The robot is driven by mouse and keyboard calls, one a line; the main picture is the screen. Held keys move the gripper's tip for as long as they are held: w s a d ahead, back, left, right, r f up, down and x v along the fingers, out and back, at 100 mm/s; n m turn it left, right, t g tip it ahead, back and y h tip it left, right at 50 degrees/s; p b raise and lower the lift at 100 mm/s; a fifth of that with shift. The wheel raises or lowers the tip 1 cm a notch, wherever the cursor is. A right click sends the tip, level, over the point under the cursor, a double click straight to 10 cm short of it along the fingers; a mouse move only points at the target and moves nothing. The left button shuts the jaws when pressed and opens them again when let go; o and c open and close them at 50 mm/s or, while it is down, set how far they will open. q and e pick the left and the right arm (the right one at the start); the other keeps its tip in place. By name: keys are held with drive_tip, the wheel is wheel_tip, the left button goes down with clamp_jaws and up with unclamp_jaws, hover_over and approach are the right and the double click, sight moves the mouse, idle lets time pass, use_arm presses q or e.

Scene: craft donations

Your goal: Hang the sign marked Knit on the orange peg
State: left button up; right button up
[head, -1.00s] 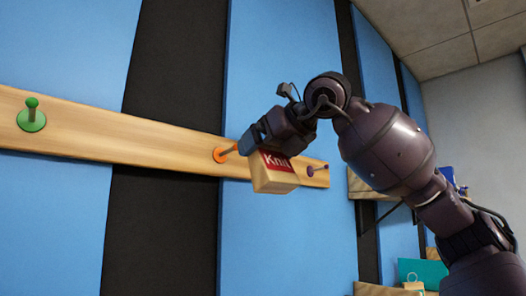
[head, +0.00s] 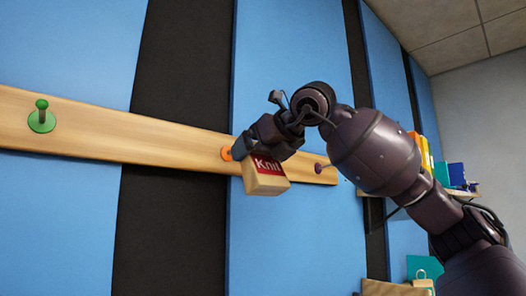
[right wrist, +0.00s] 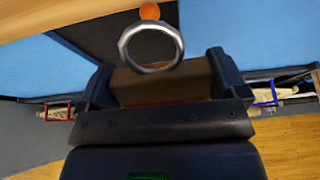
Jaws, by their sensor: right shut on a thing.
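The wooden sign marked Knit (head: 265,178), with a red label, is held in my right gripper (head: 262,142) in front of the peg rail. In the right wrist view the sign (right wrist: 160,86) is between the two fingers of the right gripper (right wrist: 160,78), and its metal ring (right wrist: 123,45) stands out beyond them. The orange peg (head: 226,153) is just left of the gripper in the head view, partly hidden by it. In the right wrist view the orange peg's round end (right wrist: 150,11) appears just past the ring's far edge, outside its opening. My left gripper is not in view.
The wooden rail (head: 130,138) also carries a green peg (head: 41,118) at the left and a purple peg (head: 320,168) to the right of the sign. Shelves with folders (head: 456,174) stand at the far right. The rail between green and orange pegs is clear.

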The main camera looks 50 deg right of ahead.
drive_tip(key=r+x, duration=0.1)
drive_tip(key=x, duration=0.5)
drive_tip(key=shift+w, duration=0.35)
idle(0.6)
drive_tip(key=shift+d, duration=0.1)
idle(0.5)
drive_tip(key=o, duration=0.7)
drive_tip(key=shift+s, duration=0.1)
